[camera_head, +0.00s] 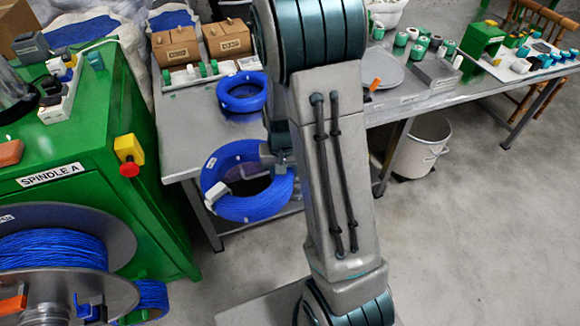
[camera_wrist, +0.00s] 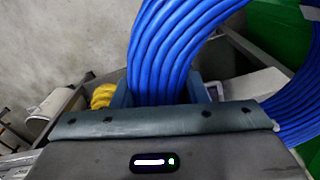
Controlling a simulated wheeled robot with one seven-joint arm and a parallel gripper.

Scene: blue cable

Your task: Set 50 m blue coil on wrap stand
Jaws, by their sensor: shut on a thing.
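A large blue cable coil (camera_head: 250,207) hangs tilted in the head view, in front of the near edge of the metal table. My gripper (camera_head: 275,157) is shut on the coil's upper right side; my arm partly hides it. In the wrist view the coil's blue strands (camera_wrist: 172,50) pass between the jaws (camera_wrist: 160,93) and curve away to the right. A smaller blue coil (camera_head: 242,91) lies on the table behind. I cannot make out which thing is the wrap stand.
A green cabinet labelled SPINDLE A (camera_head: 60,195) stands at left, with a spool of blue cable (camera_head: 50,250) before it. The metal table (camera_head: 185,130) carries cardboard boxes (camera_head: 176,46). A white bucket (camera_head: 418,145) stands under the right table. The floor at right is clear.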

